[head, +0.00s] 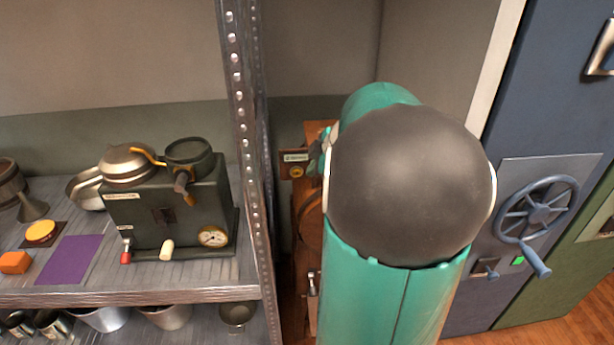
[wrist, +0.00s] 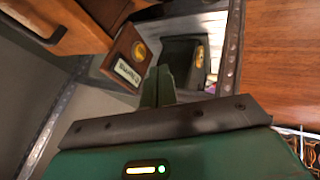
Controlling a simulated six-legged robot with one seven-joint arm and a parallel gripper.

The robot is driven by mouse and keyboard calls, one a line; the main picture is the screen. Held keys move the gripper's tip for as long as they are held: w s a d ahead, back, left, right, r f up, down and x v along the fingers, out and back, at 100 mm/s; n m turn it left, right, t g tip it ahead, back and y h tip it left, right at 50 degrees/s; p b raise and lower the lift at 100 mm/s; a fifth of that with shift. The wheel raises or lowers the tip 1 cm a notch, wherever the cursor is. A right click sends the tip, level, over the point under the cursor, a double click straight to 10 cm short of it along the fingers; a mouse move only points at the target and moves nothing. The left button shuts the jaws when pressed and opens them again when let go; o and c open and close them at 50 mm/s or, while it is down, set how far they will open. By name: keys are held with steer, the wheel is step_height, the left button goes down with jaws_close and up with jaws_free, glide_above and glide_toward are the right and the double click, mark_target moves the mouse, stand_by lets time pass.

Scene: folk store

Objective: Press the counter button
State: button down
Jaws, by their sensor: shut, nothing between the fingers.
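A small wooden box (head: 286,168) with a pale label and a round yellow button (head: 297,172) shows just left of my arm in the head view. The wooden box (wrist: 122,49) also shows in the wrist view, with the yellow button (wrist: 139,51) above its label (wrist: 128,72); the label's text is too small to read. My gripper (wrist: 158,74) is shut and empty. Its fingertips appear just right of the box in the wrist view, close to it; I cannot tell whether they touch. In the head view my arm hides most of the gripper.
A metal shelf post (head: 247,130) stands left of the box. The shelf holds a dark machine (head: 165,215) with a gauge, a purple mat (head: 70,259), an orange block (head: 15,262) and a yellow disc (head: 40,231). A blue door with a handwheel (head: 536,209) stands at right.

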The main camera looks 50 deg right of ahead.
steer(key=shift+v, duration=1.25)
